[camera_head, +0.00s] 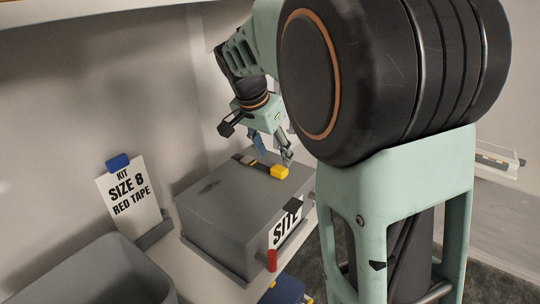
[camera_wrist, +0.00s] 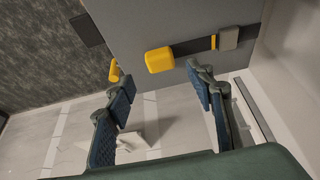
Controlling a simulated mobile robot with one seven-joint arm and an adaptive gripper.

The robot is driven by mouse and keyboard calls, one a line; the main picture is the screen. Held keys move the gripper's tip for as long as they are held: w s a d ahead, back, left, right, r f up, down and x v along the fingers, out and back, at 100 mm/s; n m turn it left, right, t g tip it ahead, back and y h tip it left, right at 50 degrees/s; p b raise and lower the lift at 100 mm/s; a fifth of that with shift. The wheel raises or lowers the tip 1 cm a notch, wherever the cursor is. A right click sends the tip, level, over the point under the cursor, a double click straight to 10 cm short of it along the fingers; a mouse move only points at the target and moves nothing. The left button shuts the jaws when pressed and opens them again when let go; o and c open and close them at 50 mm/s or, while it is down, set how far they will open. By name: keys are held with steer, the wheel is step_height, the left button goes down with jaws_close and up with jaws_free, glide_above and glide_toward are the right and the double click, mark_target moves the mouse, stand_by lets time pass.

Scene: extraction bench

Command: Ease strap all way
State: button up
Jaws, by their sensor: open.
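A dark strap (camera_head: 256,164) lies across the top of a grey box (camera_head: 215,205). It ends in a yellow block (camera_head: 279,172) near the box's edge. In the wrist view the strap (camera_wrist: 193,47) runs from the yellow block (camera_wrist: 160,60) past a narrow yellow band (camera_wrist: 214,42) to a grey buckle (camera_wrist: 228,38). My gripper (camera_head: 273,151) is over the box top, close to the yellow block. In the wrist view its fingers (camera_wrist: 162,95) are spread with nothing between them. The yellow block lies ahead of the fingertips, apart from them.
A card (camera_head: 131,192) reading "KIT SIZE 8 RED TAPE" stands left of the box. A grey bin (camera_head: 95,272) is at the lower left. A red handle (camera_head: 271,260) is at the box's front. A small yellow piece (camera_wrist: 114,71) shows beside the left finger.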

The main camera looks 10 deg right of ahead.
mark_target(279, 168)
steer(key=x, duration=0.6)
steer(key=shift+w+f, duration=0.1)
steer(key=shift+f, duration=0.15)
steer(key=shift+c, duration=0.2)
jaws_close()
